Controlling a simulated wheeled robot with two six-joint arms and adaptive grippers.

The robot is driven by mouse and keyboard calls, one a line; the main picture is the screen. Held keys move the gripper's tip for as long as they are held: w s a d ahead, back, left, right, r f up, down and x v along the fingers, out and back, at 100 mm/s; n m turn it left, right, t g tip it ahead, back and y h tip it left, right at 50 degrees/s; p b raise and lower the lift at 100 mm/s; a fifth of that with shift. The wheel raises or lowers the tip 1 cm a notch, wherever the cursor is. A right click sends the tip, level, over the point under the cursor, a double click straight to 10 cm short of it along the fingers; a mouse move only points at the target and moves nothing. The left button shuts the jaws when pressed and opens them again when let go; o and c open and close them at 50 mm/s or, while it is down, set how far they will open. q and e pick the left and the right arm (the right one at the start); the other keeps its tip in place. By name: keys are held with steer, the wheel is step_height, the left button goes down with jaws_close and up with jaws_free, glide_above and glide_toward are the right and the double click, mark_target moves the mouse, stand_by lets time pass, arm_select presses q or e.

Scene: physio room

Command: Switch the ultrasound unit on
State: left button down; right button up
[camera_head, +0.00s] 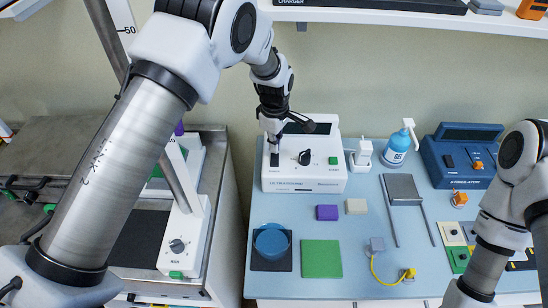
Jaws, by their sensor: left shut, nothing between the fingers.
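The ultrasound unit (318,178) is a white box with a dark display, a black knob (304,158) and a green button (333,160). It stands at the back left of the blue table. A small dark switch (274,160) shows at the left of its front panel. My left gripper (273,146) is shut and empty, pointing down just above this switch; I cannot tell whether it touches. The gripper and wrist hide part of the unit's top left and display. Whether the unit is on cannot be told. My right arm shows at the right edge, but its gripper is out of view.
Right of the unit stand a white dispenser (361,156), a blue pump bottle (397,147) and a dark blue stimulator (459,160). Purple (327,212) and cream (356,206) blocks lie in front. A blue bowl (271,241) and green pad (321,259) lie nearer. A shelf (420,18) hangs above.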

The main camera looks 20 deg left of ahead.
mark_target(275, 155)
arm_select(q)
steer(key=shift+s+f+b, duration=0.1)
steer(key=shift+f+b, duration=0.55)
steer(key=shift+f, duration=0.6)
stand_by(0.7)
step_height(275, 155, up, 2)
steer(key=shift+r+p, duration=0.1)
steer(key=shift+p, duration=0.75)
step_height(275, 155, up, 3)
steer(key=shift+r+p, duration=0.1)
steer(key=shift+p, duration=1.05)
steer(key=shift+r+p, duration=0.7)
steer(key=shift+r, duration=0.2)
steer(key=shift+f, duration=0.1)
